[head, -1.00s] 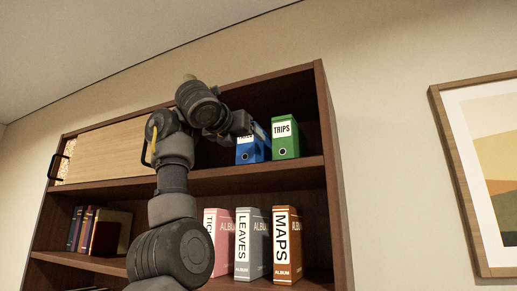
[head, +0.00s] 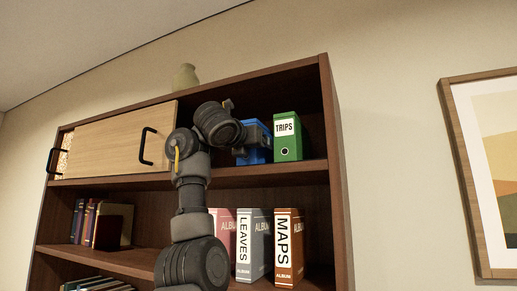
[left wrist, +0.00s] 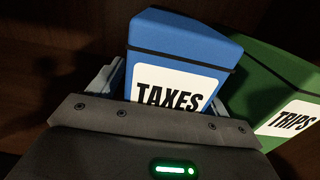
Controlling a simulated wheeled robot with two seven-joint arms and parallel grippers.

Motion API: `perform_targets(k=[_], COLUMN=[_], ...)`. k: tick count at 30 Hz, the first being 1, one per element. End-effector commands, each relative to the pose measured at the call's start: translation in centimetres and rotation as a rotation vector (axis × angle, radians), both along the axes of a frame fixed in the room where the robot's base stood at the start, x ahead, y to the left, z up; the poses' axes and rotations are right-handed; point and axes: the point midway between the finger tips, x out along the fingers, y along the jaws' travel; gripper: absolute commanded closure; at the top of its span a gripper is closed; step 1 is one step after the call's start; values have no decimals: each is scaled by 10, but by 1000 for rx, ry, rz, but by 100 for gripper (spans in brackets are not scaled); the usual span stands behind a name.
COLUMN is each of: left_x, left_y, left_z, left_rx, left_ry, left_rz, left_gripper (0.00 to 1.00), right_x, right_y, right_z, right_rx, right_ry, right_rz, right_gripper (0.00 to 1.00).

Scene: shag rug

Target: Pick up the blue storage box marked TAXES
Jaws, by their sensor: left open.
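The blue storage box (left wrist: 180,45) marked TAXES stands on the upper shelf. In the head view the blue box (head: 252,155) is partly hidden behind my left gripper (head: 258,134). In the left wrist view my open left gripper (left wrist: 165,90) has one finger on the left side of the blue box and the other near its right side, by the green box. The lower part of the label is hidden by the gripper body. I cannot tell whether the fingers touch the box. My right gripper is not in view.
A green box (head: 288,138) marked TRIPS stands close on the right of the blue box. The shelf's right side wall (head: 333,150) is beyond it. A wooden sliding door (head: 120,145) with black handles covers the left. Albums (head: 289,250) stand below; a vase (head: 185,77) is on top.

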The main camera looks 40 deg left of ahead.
Motion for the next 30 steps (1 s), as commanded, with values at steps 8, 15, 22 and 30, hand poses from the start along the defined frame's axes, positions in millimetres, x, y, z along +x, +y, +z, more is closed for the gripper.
perform_targets(k=[8, 15, 22, 30], left_x=[0, 0, 0, 4], left_y=[0, 0, -1, -6], left_z=[0, -1, 0, 12], left_rx=[0, 0, 0, 0], left_ry=[1, 2, 0, -1], left_rz=[0, 0, 0, -10], left_gripper=[51, 82, 84, 84], right_x=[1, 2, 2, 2], right_y=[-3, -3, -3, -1], right_z=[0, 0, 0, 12], right_rx=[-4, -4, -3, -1], right_ry=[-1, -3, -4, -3], right_rz=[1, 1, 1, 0], right_gripper=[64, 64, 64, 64])
